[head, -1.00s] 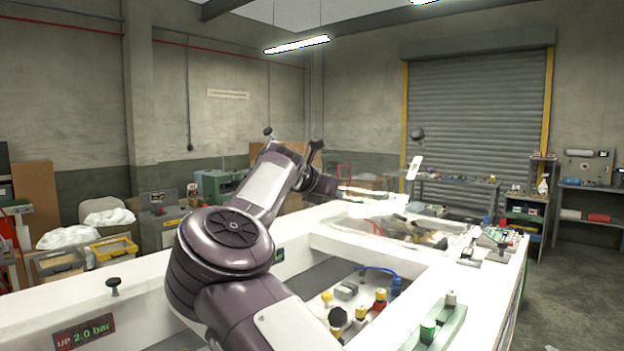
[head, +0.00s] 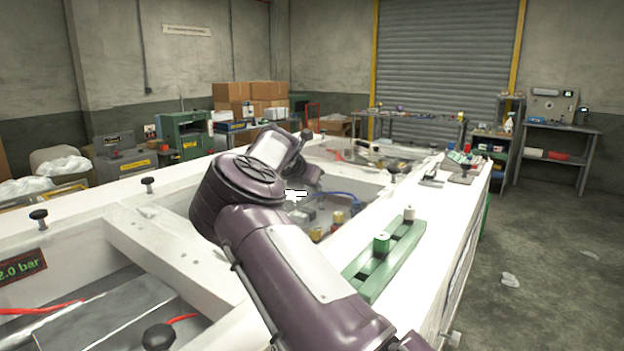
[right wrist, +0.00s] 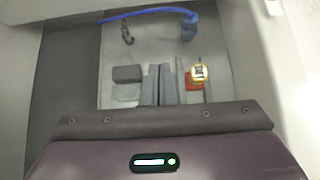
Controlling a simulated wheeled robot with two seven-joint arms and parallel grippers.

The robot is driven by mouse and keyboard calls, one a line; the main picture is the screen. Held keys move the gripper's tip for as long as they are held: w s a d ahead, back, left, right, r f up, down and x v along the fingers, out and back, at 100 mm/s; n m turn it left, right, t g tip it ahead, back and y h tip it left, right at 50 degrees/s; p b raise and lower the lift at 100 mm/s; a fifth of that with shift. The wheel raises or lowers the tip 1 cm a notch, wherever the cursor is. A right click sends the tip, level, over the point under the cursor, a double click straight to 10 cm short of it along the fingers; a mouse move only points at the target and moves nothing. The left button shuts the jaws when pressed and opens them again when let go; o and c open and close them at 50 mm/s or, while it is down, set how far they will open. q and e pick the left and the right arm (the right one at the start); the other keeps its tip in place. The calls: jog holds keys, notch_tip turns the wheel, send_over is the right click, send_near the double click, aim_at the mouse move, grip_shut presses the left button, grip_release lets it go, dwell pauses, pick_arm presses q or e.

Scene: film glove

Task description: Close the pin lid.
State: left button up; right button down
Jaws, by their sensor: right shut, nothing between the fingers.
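My right arm reaches over the white glove-box frame in the head view; its gripper is largely hidden there. In the right wrist view my right gripper (right wrist: 162,75) is shut and empty, pointing down over a grey floor inside the box. A small dark grey block (right wrist: 127,73) lies just left of the fingers. A yellow-topped fitting (right wrist: 198,73) with a red base stands to their right, apart from them. I cannot tell which part is the pin lid. My left gripper is not in view.
A blue hose (right wrist: 150,12) runs to a blue fitting (right wrist: 188,25) above the fingers. White box walls rise at the sides.

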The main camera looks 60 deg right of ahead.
aim_at(301, 201)
jog(key=shift+f, duration=0.75)
jog(key=shift+s+f, duration=0.1)
jog(key=shift+f, duration=0.1)
jog(key=shift+a+b, duration=0.15)
jog(key=shift+b, duration=0.2)
jog(key=shift+a+r, duration=0.25)
jog(key=b+v, duration=0.2)
jog(key=v, duration=0.5)
jog(key=shift+d+r, duration=0.2)
jog(key=shift+a+r, duration=0.1)
jog(key=shift+r, duration=0.1)
